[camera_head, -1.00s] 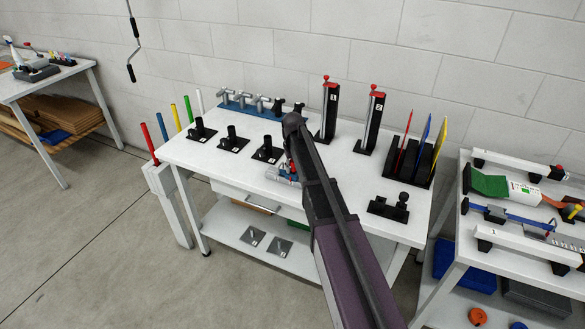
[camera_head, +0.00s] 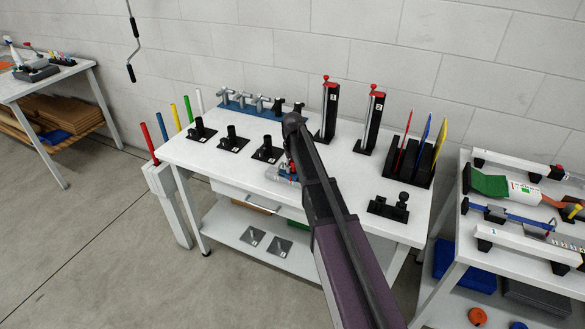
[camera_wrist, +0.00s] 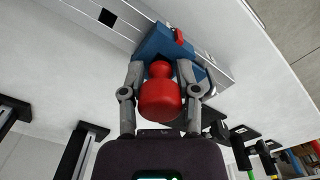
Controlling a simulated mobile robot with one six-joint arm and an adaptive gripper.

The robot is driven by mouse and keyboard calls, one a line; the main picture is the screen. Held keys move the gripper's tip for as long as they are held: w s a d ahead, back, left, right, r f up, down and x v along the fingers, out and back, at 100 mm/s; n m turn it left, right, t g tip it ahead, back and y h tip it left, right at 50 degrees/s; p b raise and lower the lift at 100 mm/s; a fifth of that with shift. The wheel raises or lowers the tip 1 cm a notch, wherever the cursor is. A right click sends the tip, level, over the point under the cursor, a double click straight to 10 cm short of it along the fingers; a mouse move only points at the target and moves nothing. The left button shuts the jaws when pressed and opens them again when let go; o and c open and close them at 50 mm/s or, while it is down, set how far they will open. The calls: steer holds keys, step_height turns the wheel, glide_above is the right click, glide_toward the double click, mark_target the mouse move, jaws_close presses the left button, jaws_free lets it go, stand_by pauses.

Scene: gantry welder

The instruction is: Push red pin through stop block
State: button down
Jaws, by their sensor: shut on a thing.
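My gripper (camera_wrist: 161,72) is shut on a red piece with a rounded knob, which looks like the red pin (camera_wrist: 160,99). Its knob end faces the wrist camera, between the fingers. Just beyond the fingertips is a blue block (camera_wrist: 153,43), which I take for the stop block, with a smaller red part (camera_wrist: 179,36) on it. The pin's far end is hidden, so I cannot tell how deep it sits in the block. In the head view the blue block (camera_head: 284,172) is on the white table beside my arm, which hides much of the fingers and pin.
Black stands (camera_head: 233,141) are in a row left of the block. Two tall numbered posts with red tops (camera_head: 328,112) rise behind my arm. A black rack with coloured plates (camera_head: 420,160) and a black fixture (camera_head: 389,207) are at right. The table's front left is clear.

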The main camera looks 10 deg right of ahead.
steer(key=shift+c, duration=1.3)
jaws_free()
steer(key=s, duration=2.9)
steer(key=shift+a+m, duration=0.2)
steer(key=shift+m, duration=0.1)
